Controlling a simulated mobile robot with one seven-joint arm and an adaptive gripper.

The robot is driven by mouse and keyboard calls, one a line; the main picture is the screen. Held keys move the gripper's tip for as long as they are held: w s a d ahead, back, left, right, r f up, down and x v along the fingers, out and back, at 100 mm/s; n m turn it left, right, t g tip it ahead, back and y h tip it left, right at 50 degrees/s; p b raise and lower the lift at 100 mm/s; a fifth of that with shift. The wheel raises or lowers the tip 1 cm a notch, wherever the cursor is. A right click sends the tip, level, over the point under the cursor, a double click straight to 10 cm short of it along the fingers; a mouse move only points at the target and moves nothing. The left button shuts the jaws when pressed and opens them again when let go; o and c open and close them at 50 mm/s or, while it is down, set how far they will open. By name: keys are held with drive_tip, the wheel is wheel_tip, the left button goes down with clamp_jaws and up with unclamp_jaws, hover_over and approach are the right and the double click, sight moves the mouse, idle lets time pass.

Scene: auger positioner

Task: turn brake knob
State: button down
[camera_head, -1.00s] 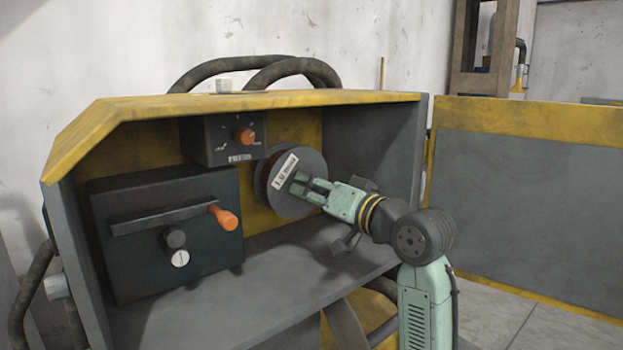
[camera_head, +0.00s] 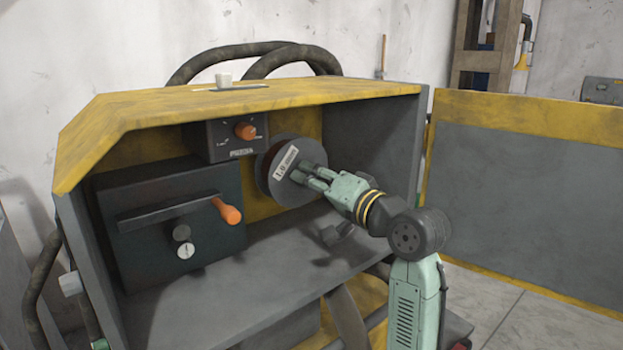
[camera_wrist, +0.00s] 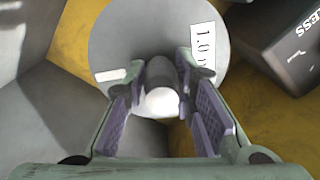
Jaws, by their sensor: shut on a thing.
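A dark round knob with a white end (camera_wrist: 162,103) stands out from the hub of a grey disc-shaped spool in the wrist view. The spool (camera_wrist: 125,40) carries a white label, and it also shows in the head view (camera_head: 268,184). My gripper (camera_head: 300,172) reaches the spool's face from the right in the head view. In the wrist view my gripper (camera_wrist: 162,72) has one purple-padded finger on each side of the knob and is shut on it. In the head view the fingers hide the knob.
The spool sits inside a grey and yellow cabinet (camera_head: 245,98). To its left are a dark box with an orange-ended handle (camera_head: 228,211) and a small panel with an orange knob (camera_head: 245,131). A grey wall stands close on the right.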

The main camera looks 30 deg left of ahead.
drive_tip(key=c, duration=1.3)
unclamp_jaws()
drive_tip(key=shift+c, duration=0.2)
drive_tip(key=v, duration=1.2)
